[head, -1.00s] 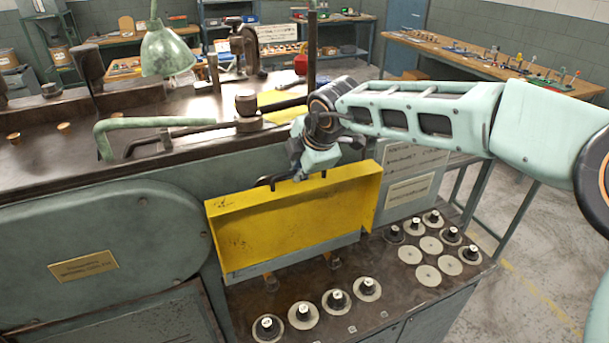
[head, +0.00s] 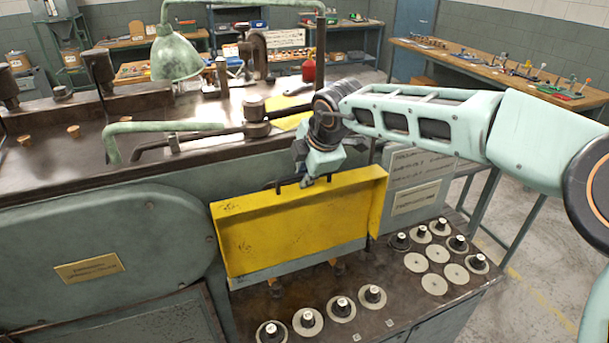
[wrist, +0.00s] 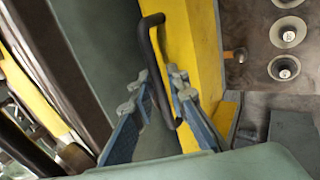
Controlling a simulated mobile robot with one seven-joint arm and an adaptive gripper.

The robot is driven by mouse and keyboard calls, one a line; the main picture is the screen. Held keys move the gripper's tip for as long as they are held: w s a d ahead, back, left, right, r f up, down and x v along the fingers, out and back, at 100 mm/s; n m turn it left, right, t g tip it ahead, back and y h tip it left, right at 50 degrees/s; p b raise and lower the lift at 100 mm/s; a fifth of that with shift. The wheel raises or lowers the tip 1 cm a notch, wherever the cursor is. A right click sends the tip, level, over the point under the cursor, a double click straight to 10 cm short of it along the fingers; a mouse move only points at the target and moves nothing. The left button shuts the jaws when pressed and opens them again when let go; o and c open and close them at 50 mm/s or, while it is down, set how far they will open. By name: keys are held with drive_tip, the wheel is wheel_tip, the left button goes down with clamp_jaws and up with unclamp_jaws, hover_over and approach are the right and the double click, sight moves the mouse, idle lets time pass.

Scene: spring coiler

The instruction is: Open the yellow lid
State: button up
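The yellow lid (head: 295,225) hangs on the front of the green machine in the head view, its broad yellow face showing. It also shows as a yellow strip in the wrist view (wrist: 182,40). A dark bar handle (wrist: 155,40) stands on the lid's edge. My gripper (head: 307,182) is at the lid's upper edge in the head view. In the wrist view its two blue-grey fingers (wrist: 160,76) are apart, with the handle running between their tips. A gap shows beside the handle; whether either finger touches it is unclear.
Below the lid, a dark bench (head: 395,290) carries several round discs and black knobs. A green lamp (head: 176,57) and a green curved bar (head: 165,126) stand on the machine top. A long wooden table (head: 480,65) stands at the back right.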

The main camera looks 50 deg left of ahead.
drive_tip(key=shift+r, duration=0.1)
drive_tip(key=v, duration=1.1)
drive_tip(key=shift+d+r, duration=0.25)
drive_tip(key=shift+r, duration=0.05)
